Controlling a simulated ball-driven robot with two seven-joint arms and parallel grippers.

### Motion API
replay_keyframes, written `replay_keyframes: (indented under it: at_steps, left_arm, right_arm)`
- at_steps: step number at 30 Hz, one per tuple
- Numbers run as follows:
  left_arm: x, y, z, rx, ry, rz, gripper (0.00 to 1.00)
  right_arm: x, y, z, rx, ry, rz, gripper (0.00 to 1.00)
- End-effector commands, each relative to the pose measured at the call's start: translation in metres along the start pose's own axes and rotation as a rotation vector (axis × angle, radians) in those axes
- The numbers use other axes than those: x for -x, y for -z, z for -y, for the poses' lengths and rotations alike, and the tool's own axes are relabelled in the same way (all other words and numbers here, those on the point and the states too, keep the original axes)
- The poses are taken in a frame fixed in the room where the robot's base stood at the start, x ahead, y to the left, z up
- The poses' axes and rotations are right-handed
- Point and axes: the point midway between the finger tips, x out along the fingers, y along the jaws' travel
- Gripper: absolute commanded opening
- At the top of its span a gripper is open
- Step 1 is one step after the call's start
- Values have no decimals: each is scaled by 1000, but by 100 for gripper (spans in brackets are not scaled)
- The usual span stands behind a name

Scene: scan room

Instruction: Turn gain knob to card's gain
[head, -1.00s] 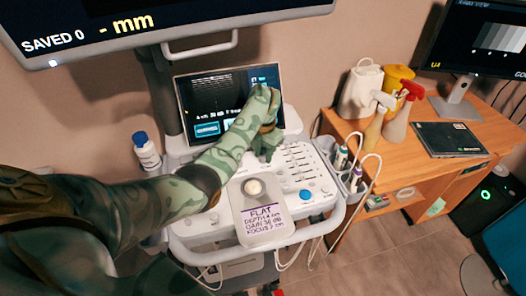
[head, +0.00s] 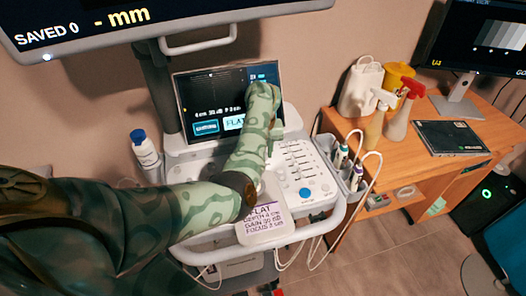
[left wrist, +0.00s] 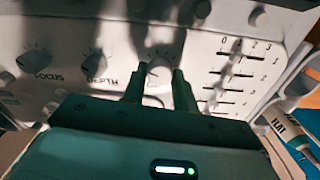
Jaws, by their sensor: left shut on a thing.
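The gain knob (left wrist: 160,73) is a small round white knob on the console panel, right of the depth knob (left wrist: 95,62) and focus knob (left wrist: 35,60) in the left wrist view. My left gripper (left wrist: 158,84) is shut on it, one finger on each side; its label is mostly covered. In the head view my left forearm and wrist (head: 262,105) hide the fingertips and knob. The card (head: 263,226) lies at the console's front, partly covered by my arm. It reads FLAT, depth, gain, focus; its gain looks like 30 dB, but is blurred. My right gripper is not in view.
The console screen (head: 205,95) stands behind the knobs, with small settings text and a FLAT label. Slider rows (left wrist: 235,75) and a blue button (head: 306,193) lie to the right. Probes (head: 348,165) hang at the right edge. A bottle (head: 147,155) stands left.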

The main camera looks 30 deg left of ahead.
Motion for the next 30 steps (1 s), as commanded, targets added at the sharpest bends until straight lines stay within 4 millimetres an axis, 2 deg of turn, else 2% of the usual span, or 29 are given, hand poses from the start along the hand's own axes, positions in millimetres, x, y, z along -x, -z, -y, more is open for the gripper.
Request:
replay_keyframes:
  at_steps: [20, 21, 23, 30]
  left_arm:
    - [2, -1, 0, 63, 0, 4, 6]
    - [2, -1, 0, 63, 0, 5, 34]
    - [2, -1, 0, 63, 0, 4, 50]
    - [1, -1, 0, 62, 0, 3, 50]
  right_arm:
    - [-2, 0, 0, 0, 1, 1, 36]
    - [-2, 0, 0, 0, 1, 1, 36]
    - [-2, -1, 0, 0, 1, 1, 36]
    - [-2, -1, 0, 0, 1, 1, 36]
